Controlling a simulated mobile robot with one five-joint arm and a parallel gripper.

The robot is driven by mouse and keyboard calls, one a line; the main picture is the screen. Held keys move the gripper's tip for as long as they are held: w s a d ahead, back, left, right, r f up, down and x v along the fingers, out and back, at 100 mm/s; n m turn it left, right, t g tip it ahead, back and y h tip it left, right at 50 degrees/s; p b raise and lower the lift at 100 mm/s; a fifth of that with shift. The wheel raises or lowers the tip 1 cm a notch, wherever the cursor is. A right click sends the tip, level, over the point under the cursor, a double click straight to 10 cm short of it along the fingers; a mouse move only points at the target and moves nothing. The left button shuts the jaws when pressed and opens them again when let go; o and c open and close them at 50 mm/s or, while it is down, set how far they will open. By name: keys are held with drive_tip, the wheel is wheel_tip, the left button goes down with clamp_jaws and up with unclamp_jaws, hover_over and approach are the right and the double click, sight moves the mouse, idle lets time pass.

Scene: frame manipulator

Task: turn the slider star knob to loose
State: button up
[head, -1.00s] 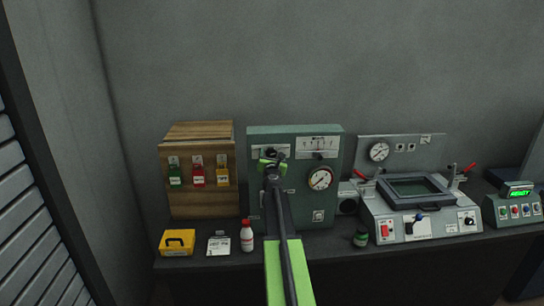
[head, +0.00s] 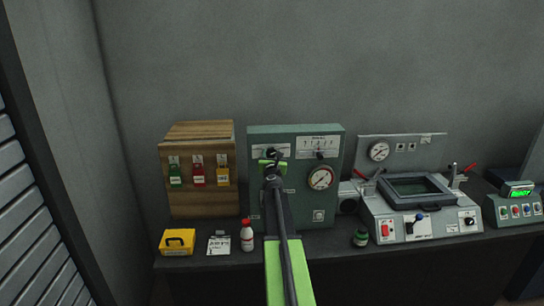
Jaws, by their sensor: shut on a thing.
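The green panel (head: 258,139) stands upright on the bench. A dark knob (head: 272,153) sits at its upper left, below a white label. My gripper (head: 272,163), with bright green fingers, is at this knob and is shut on it; the fingers and arm hide its lower part. I cannot make out the knob's star shape or its loose mark. A scale plate (head: 318,142) with a small dark knob (head: 320,154) under it is to the right, clear of my gripper.
A round gauge (head: 321,179) is right of my arm. A wooden cabinet (head: 197,140) with coloured tags stands left. A red-capped white bottle (head: 247,237), a yellow box (head: 177,242) and a green jar (head: 361,238) stand in front. A grey machine (head: 440,225) is at right.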

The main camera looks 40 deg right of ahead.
drive_tip(key=n+b, duration=0.1)
drive_tip(key=n, duration=0.6)
drive_tip(key=shift+f+t, duration=0.15)
drive_tip(key=shift+t, duration=0.15)
drive_tip(key=n, duration=0.4)
drive_tip(key=shift+b, duration=0.3)
drive_tip(key=n, duration=0.4)
drive_tip(key=shift+a+f+t, duration=0.1)
drive_tip(key=shift+t, duration=0.2)
drive_tip(key=n, duration=0.3)
drive_tip(key=shift+f+n+y, duration=0.1)
drive_tip(key=shift+n+y, duration=0.2)
drive_tip(key=shift+n, duration=0.1)
drive_tip(key=n, duration=0.4)
drive_tip(key=n+y, duration=0.1)
drive_tip(key=n, duration=0.6)
drive_tip(key=shift+s+f, duration=0.1)
drive_tip(key=shift+n, duration=0.3)
drive_tip(key=o, duration=1.4)
drive_tip(key=shift+c, duration=0.2)
